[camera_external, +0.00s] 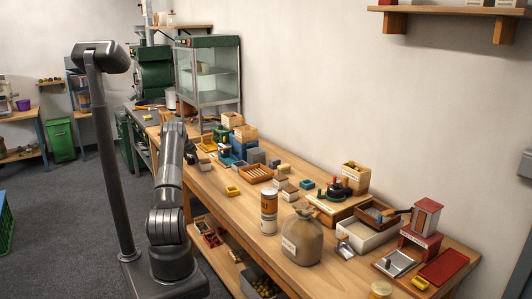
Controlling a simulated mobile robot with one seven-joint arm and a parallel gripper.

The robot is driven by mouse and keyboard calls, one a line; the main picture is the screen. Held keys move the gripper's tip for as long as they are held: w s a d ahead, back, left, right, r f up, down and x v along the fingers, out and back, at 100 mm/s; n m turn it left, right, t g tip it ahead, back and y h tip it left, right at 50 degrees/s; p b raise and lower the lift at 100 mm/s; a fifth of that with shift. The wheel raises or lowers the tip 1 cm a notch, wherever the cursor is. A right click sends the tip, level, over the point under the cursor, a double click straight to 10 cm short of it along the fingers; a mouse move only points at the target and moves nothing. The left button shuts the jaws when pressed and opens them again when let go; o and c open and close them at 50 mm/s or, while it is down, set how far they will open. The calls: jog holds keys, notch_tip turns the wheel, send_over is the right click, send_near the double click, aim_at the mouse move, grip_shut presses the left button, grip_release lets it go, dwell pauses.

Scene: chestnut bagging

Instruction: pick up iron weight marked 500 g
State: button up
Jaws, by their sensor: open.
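I cannot make out a weight marked 500 g; no marking is readable at this size. Small dark round pieces (338,187) stand on a green and wooden board right of the table's middle, but I cannot tell whether they are weights. My arm reaches up along the table's left edge. My gripper (191,158) is small and dark at the arm's far end, near the yellow and blue items. It is open, with nothing visible in it. Its fingers are too small to show clearly.
The long wooden table (225,208) is crowded. A tied sack (302,238) and a tall can (269,211) stand at its front. A white tray (366,238) and a red device (421,222) stand right. A glass cabinet (208,72) stands at the far end. Bare wood shows left of the can.

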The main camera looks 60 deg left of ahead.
jog(key=shift+c, duration=0.2)
jog(key=shift+r, duration=0.1)
grip_shut()
dwell(0.4)
